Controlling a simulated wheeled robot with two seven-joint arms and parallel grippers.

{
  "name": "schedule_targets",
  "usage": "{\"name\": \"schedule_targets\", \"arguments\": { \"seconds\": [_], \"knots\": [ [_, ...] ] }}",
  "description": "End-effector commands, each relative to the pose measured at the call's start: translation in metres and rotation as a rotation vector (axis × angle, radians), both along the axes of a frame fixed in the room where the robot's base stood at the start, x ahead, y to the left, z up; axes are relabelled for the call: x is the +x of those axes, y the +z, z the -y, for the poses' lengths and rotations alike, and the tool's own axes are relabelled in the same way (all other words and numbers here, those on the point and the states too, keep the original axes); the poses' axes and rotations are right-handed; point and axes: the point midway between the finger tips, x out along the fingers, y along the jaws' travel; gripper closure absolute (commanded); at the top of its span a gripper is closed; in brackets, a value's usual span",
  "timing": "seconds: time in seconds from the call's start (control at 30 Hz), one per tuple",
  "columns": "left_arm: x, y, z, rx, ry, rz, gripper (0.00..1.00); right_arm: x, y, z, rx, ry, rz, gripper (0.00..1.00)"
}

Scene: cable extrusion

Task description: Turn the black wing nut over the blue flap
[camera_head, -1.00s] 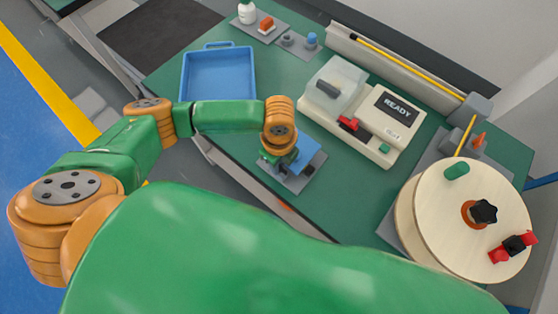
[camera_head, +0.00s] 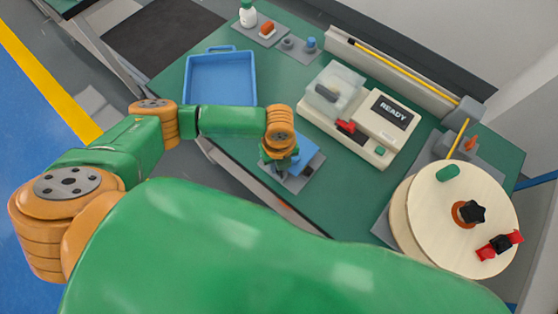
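The blue flap (camera_head: 310,153) shows as a tilted blue plate on a small grey fixture (camera_head: 292,182) near the table's front edge. My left gripper (camera_head: 282,163) points down over the left side of this fixture, beside the flap. Its fingers are mostly hidden under the orange wrist, so I cannot tell whether they are open or shut. I cannot make out a black wing nut at the flap; the wrist and gripper cover part of that place. My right gripper is not in view.
A pale spool (camera_head: 425,228) with a black knob (camera_head: 471,212) stands at the right. Behind the flap is a cream machine (camera_head: 375,139) reading READY. A blue tray (camera_head: 253,80) lies at the back left. Green table (camera_head: 300,101) is bare between the tray and the machine.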

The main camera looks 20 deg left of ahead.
Motion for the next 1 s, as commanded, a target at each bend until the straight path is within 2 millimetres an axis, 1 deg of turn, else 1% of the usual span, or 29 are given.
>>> {"name": "schedule_targets", "arguments": {
  "seconds": [0.1,0.4,0.8,1.0],
  "knots": [
    [0.000,0.002,0.000,0.000,-0.108,0.000,1.00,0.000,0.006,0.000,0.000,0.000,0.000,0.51],
    [0.000,0.001,0.001,-0.001,-0.393,0.001,1.00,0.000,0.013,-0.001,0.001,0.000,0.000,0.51],
    [0.000,0.001,0.000,-0.001,-0.748,0.001,1.00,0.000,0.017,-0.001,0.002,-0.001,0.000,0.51],
    [0.000,0.000,0.001,-0.002,-0.878,0.000,1.00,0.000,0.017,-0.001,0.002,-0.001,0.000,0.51]
  ]
}}
